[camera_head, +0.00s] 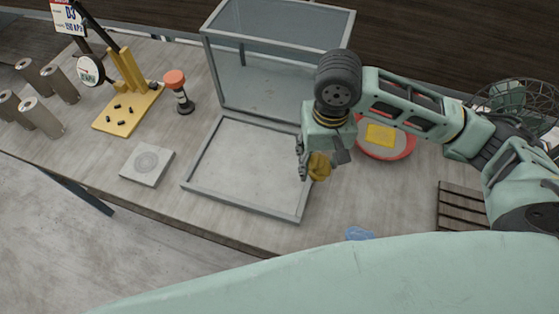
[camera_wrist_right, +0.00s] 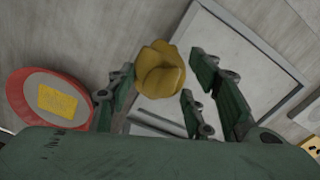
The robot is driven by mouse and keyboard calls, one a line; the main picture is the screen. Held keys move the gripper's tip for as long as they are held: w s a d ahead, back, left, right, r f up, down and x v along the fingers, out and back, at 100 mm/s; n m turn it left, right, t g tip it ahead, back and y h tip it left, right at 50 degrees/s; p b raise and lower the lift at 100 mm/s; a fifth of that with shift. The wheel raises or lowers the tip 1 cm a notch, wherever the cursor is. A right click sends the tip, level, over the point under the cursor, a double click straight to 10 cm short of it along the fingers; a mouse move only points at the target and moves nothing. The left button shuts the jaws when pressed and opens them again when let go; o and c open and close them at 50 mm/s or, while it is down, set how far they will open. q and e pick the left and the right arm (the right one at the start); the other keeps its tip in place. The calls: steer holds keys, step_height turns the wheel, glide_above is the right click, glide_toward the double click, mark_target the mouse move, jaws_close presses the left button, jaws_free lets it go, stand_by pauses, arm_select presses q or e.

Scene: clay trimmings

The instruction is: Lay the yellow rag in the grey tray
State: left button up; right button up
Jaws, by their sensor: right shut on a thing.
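The yellow rag (camera_head: 319,168) is a crumpled mustard bundle at the fingers of my right gripper (camera_head: 312,163), which is shut on it. In the right wrist view the rag (camera_wrist_right: 160,72) shows between the fingers (camera_wrist_right: 157,88). The grey tray (camera_head: 240,204) is a shallow square with a low rim, in the middle of the table, and it looks empty. In the head view the rag appears by the tray's right edge; its height above the table is hard to tell. The tray's rim (camera_wrist_right: 262,42) also shows in the wrist view. My left gripper is not in view.
A glass-sided box (camera_head: 262,80) stands directly behind the tray. A red-rimmed dish (camera_head: 408,148) with a yellow square is to the right. A grey block (camera_head: 147,165) lies left of the tray. A slatted wooden rack (camera_head: 461,207) and blue item (camera_head: 359,233) lie front right.

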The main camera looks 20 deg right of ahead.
mark_target(286, 171)
steer(key=w+a+f, duration=0.1)
steer(key=w, duration=0.1)
steer(key=w+a+f, duration=0.2)
steer(key=w+a+f+p, duration=0.1)
steer(key=w+a, duration=0.1)
steer(key=shift+a+f, duration=0.2)
steer(key=shift+f, duration=0.05)
steer(key=shift+w+f, duration=0.1)
steer(key=shift+f, duration=0.15)
step_height(286, 171, down, 3)
steer(key=shift+f+p, duration=0.1)
steer(key=shift+p, duration=0.35)
steer(key=shift+f, duration=0.3)
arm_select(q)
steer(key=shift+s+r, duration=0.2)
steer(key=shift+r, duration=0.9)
arm_select(e)
steer(key=shift+f, duration=0.1)
steer(key=o, duration=0.9)
steer(key=shift+c, duration=0.2)
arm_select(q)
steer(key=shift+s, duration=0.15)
arm_select(e)
steer(key=shift+o, duration=0.8)
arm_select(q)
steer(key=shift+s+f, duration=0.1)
